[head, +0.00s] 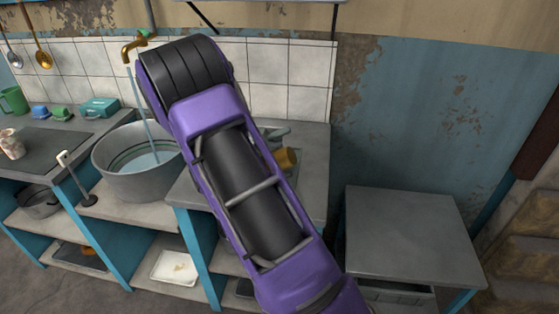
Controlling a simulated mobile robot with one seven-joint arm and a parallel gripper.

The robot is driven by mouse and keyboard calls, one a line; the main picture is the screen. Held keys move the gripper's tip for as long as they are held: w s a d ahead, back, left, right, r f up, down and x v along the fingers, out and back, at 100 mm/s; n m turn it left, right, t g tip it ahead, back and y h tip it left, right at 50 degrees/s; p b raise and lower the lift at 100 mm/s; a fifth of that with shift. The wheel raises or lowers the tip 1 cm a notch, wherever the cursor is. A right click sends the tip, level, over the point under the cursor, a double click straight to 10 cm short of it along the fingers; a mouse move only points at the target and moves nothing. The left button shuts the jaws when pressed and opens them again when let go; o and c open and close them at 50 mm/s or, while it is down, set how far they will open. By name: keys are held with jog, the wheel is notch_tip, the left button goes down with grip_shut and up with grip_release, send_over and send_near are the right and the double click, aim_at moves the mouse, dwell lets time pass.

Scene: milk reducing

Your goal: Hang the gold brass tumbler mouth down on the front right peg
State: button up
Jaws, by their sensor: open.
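A small gold-brown cylinder (288,158), which looks like the brass tumbler, shows just right of my purple arm on the grey counter. My arm covers its left part, and it looks tilted. I cannot tell which way its mouth faces or what it rests on. A grey piece (277,133) shows behind it and is also cut off by my arm; I cannot tell whether it belongs to a peg rack. No peg is clearly visible. My gripper is not visible; my arm links fill the middle of the view.
A grey metal basin (112,171) stands left under a brass tap (133,47) with water running. A green mug (14,100), a patterned cup (11,144) and a teal box (99,107) are further left. A bare grey table (409,231) stands at right.

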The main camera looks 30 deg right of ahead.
jog(key=p+v, duration=0.1)
jog(key=v, duration=1.6)
jog(key=shift+p, duration=0.3)
